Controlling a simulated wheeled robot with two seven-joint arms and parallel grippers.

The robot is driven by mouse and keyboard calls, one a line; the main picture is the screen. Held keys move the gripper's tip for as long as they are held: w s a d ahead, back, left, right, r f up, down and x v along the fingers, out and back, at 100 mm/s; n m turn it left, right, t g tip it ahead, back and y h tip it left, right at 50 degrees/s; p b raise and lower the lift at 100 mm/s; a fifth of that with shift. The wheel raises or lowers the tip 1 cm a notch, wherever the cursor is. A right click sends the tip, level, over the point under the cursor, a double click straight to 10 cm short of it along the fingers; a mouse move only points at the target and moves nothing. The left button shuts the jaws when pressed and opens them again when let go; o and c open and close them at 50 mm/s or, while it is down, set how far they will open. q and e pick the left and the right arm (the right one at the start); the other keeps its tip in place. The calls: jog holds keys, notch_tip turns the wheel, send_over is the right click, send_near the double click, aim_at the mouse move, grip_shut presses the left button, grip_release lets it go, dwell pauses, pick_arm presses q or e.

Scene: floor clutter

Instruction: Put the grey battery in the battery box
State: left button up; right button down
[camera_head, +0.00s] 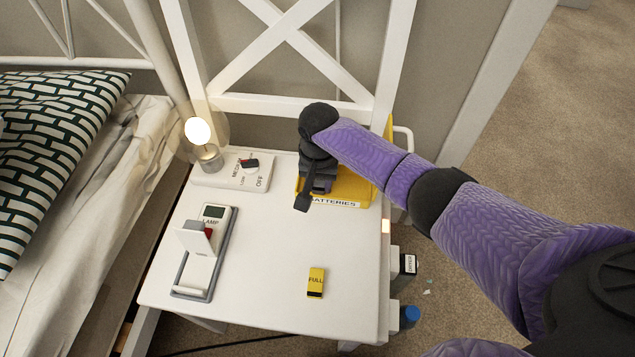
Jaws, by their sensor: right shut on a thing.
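The yellow battery box (347,188), marked BATTERIES, stands at the back right of the white table. My right gripper (314,194) is over the left part of the box, pointing down. It is shut on a small grey thing (322,184), which I take for the grey battery, mostly hidden by the fingers. I cannot tell whether it touches the box's inside. My left gripper is not in view.
A yellow battery marked FULL (316,282) lies on the white table (262,250). A lamp device (205,250) with an open cover lies at the left. A white dial panel (230,170) and a lit lamp (203,140) are at the back left. The table's middle is clear.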

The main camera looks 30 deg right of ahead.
aim_at(319, 186)
jog(key=c, duration=0.5)
grip_release()
jog(key=shift+o, duration=0.6)
pick_arm(q)
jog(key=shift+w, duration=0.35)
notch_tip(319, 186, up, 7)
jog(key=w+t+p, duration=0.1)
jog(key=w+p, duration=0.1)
jog(key=p, duration=0.6)
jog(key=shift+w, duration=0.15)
pick_arm(e)
notch_tip(319, 186, up, 12)
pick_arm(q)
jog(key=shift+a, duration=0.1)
